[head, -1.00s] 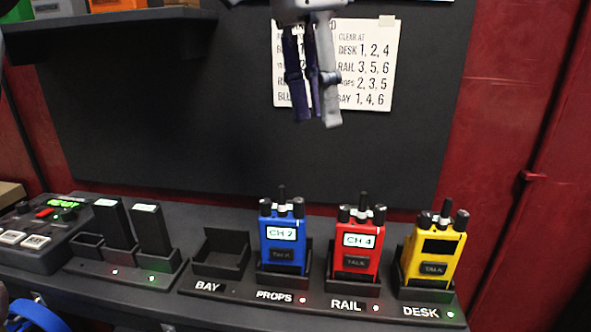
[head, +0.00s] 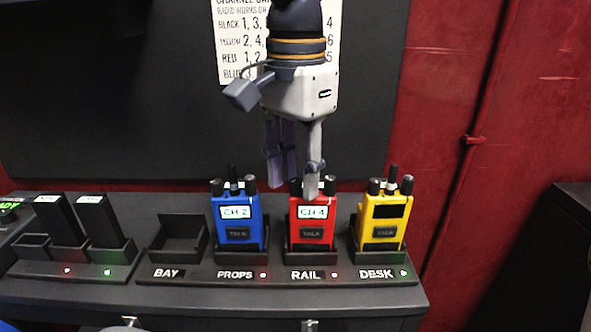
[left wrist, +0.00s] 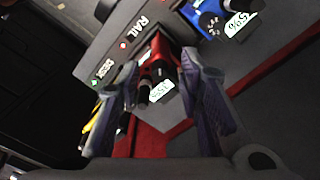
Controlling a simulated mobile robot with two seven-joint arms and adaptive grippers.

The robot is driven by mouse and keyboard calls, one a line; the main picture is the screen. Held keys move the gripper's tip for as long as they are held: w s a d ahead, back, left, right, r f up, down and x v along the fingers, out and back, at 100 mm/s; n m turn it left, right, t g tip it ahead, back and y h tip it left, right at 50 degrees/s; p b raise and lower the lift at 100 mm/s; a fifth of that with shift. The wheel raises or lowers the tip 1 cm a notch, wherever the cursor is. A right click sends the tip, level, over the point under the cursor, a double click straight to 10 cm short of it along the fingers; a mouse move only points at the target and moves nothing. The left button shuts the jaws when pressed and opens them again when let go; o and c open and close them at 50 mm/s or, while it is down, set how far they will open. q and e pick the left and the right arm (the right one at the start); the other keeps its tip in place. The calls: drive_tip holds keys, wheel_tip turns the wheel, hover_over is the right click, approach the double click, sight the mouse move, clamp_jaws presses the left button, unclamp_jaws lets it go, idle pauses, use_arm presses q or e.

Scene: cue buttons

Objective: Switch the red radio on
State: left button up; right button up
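The red radio (head: 312,232) stands upright in the dock slot labelled RAIL. Its small screen is lit and reads CH 4, with a dark TALK button below. My left gripper (head: 297,184) hangs over it, fingers pointing down, and one finger overlaps the radio's top knobs in the head view. In the left wrist view the fingers are apart, with the red radio (left wrist: 157,52) and its dark knobs between them. I cannot tell whether a finger touches a knob. My right gripper is not in view.
A blue radio (head: 237,222) reading CH 2 stands at PROPS, left of the red one. A yellow radio (head: 384,222) with a dark screen stands at DESK, right. The BAY slot (head: 180,240) is empty. A chart (head: 235,40) hangs behind, partly covered by my arm.

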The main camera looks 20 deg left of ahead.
sight(296, 180)
use_arm(q)
clamp_jaws()
drive_tip(key=shift+m, duration=1.6)
unclamp_jaws()
wheel_tip(296, 180, up, 12)
